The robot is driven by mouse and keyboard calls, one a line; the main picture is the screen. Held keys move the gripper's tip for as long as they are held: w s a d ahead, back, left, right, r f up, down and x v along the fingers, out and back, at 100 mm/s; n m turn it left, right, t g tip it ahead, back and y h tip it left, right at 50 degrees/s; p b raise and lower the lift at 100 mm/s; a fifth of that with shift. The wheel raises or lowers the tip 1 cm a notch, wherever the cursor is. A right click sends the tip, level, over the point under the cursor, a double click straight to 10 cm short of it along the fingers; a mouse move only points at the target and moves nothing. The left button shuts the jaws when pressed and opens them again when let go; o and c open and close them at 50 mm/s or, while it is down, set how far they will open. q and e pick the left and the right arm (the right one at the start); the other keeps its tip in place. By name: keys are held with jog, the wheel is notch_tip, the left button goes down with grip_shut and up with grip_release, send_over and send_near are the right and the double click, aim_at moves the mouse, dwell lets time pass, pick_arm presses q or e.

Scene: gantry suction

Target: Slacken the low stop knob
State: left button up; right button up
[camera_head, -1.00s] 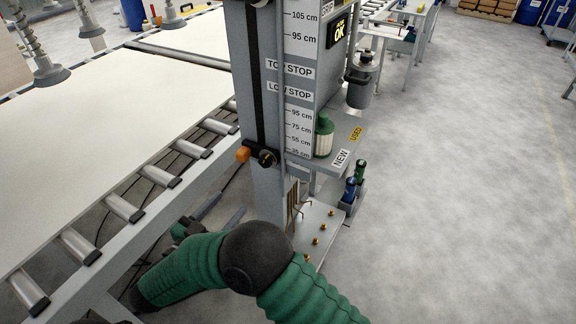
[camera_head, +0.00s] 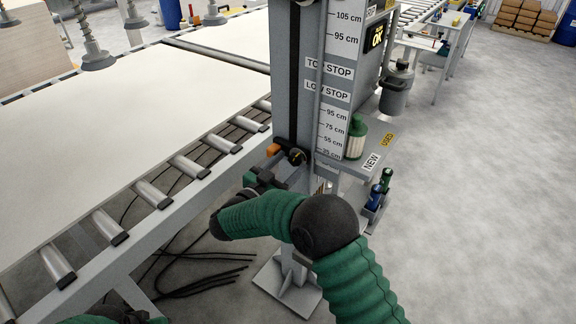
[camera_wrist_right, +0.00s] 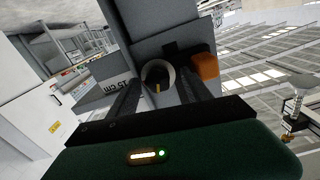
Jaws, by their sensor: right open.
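The low stop knob (camera_head: 297,156) is a round black knob on the grey post, beside an orange block (camera_head: 273,150) and below the LOW STOP label. In the right wrist view the knob (camera_wrist_right: 158,74) faces me as a dark round cap with a yellow mark, with the orange block (camera_wrist_right: 204,66) to its right. My right gripper (camera_head: 274,175) is just below and left of the knob in the head view. Its dark fingers (camera_wrist_right: 158,92) are open, one on each side of the knob in the wrist view; I cannot tell whether they touch it.
The grey post (camera_head: 283,75) carries a centimetre scale. A shelf (camera_head: 372,150) to its right holds a green-capped bottle (camera_head: 356,138). A roller conveyor (camera_head: 190,167) with a large pale panel (camera_head: 120,110) runs along the left. Open floor (camera_head: 480,200) lies to the right.

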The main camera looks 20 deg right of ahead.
jog(key=shift+d, duration=0.25)
jog(key=c, duration=0.7)
grip_shut()
jog(key=shift+a+r+p, duration=0.1)
jog(key=shift+r+p, duration=0.05)
jog(key=shift+p, duration=0.3)
jog(key=n+p, duration=0.4)
jog(key=p, duration=0.2)
jog(key=shift+r, duration=0.15)
jog(key=shift+f+n+p, duration=0.3)
jog(key=shift+n+p, duration=1.1)
jog(key=shift+p, duration=0.25)
